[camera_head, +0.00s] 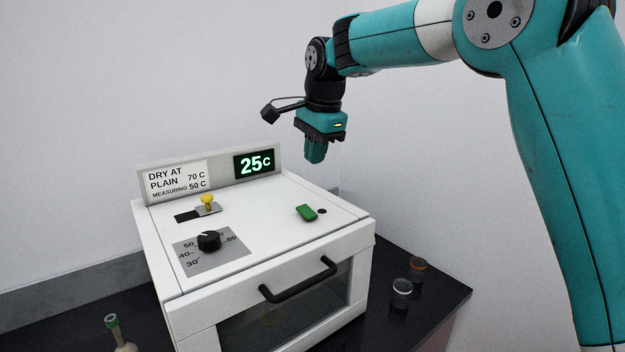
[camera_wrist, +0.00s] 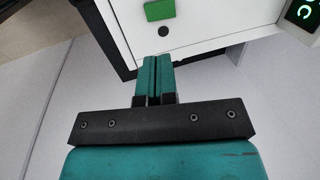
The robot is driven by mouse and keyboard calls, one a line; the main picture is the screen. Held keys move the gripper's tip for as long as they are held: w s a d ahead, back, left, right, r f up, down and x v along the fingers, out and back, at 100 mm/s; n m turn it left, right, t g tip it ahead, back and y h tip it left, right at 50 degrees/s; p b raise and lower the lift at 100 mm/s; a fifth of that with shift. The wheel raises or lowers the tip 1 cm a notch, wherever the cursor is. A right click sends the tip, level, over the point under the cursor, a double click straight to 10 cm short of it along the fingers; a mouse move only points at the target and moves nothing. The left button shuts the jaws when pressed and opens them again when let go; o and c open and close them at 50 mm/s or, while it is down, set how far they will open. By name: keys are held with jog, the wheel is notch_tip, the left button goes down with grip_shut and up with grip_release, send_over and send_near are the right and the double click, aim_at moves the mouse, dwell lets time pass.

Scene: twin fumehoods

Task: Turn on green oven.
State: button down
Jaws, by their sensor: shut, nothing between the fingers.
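The oven (camera_head: 290,236) is a white box with a dark front window and a black door handle. A green switch (camera_head: 306,212) sits on the right of its top, with a small dark round spot beside it. The green switch also shows in the wrist view (camera_wrist: 159,10). The display (camera_head: 254,163) reads 25C in green. My gripper (camera_head: 315,153) is shut and empty, pointing down above the back right of the oven, apart from the switch. In the wrist view its closed teal fingers (camera_wrist: 152,76) point toward the oven's edge.
A black dial (camera_head: 209,240) and a yellow-topped toggle (camera_head: 208,201) stand on the oven's left top. A label panel (camera_head: 178,180) rises at the back. Two small jars (camera_head: 402,291) (camera_head: 417,268) stand right of the oven on the dark counter (camera_head: 437,291). A green-topped flask (camera_head: 118,333) stands at lower left.

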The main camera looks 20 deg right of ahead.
jog(key=shift+s+r, duration=0.15)
jog(key=shift+r, duration=0.5)
jog(key=s+a+f+n+y+b, duration=0.1)
jog(key=s+f+n, duration=0.4)
jog(key=s, duration=0.6)
jog(key=s+a+f+n+g+y+b, duration=0.1)
jog(key=s+a+f+n+b, duration=0.2)
jog(key=s+n, duration=0.6)
jog(key=s+a+f+n+g+y+b, duration=0.1)
jog(key=s+f+n, duration=0.6)
jog(key=s, duration=0.8)
jog(key=shift+a+f+n+b, duration=0.3)
jog(key=shift+a+f+b, duration=0.15)
jog(key=shift+a+b, duration=0.35)
jog(key=shift+d, duration=0.15)
